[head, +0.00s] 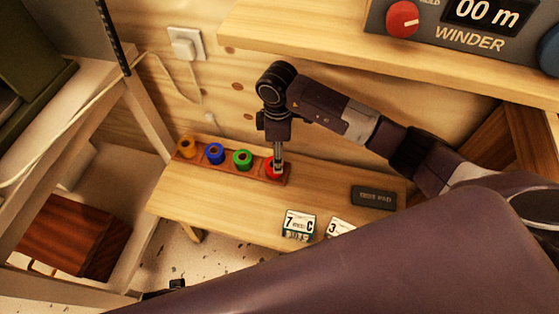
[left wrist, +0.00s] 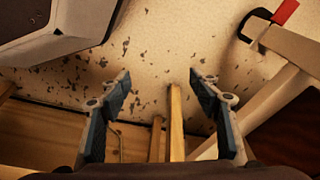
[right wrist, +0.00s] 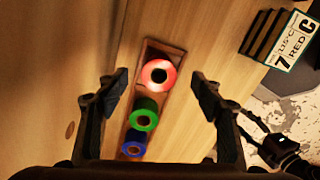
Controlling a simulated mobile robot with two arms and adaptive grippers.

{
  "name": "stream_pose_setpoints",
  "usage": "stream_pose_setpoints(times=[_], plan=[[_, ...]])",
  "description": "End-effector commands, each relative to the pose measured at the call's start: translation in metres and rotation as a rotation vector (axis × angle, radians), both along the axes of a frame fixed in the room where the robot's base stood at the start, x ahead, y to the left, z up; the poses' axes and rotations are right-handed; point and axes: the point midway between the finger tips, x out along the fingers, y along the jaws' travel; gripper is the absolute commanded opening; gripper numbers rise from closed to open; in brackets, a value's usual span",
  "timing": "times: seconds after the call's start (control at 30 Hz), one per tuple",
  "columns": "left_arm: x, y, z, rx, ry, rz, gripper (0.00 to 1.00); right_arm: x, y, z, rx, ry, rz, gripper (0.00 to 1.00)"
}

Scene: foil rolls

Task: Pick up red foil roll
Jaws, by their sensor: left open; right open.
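The red foil roll (head: 269,167) stands at the right end of a wooden rack (head: 288,181) on the wooden bench. My right gripper (head: 278,164) is above it in the head view, partly covering it. In the right wrist view the red roll (right wrist: 147,73) shows its top and dark core hole between the spread fingers of the right gripper (right wrist: 159,82). The fingers are open, with clear gaps on both sides of the roll. My left gripper (left wrist: 160,80) is open and empty in the left wrist view, above the speckled floor.
Green (head: 242,165), blue (head: 214,159) and orange (head: 186,150) rolls stand left of the red one in the rack. Label cards (head: 298,223) and a dark plate (head: 374,197) lie on the bench. A shelf with a winder (head: 455,25) overhangs the back.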

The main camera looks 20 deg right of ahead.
Motion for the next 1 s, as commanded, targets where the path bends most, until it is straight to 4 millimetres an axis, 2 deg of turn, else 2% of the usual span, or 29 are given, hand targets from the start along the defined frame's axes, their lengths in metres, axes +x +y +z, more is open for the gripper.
stream_pose_setpoints(times=[0.03, 0.23, 0.5, 0.87, 1.0], plan=[[0.002, 0.000, 0.002, 0.001, -0.002, 0.000, 0.57, -0.001, 0.001, -0.008, 0.001, 0.003, 0.000, 0.61], [0.008, -0.001, 0.015, -0.001, -0.011, 0.002, 0.57, 0.001, 0.001, -0.027, 0.000, 0.000, 0.000, 0.61], [0.016, -0.001, 0.042, -0.002, -0.025, 0.004, 0.57, 0.004, 0.003, -0.060, 0.000, 0.001, 0.001, 0.61], [0.018, -0.002, 0.050, -0.002, -0.027, 0.005, 0.57, 0.004, 0.003, -0.066, 0.000, -0.001, 0.002, 0.61], [0.018, -0.002, 0.050, -0.002, -0.027, 0.005, 0.57, 0.004, 0.003, -0.066, 0.000, -0.001, 0.002, 0.45]])
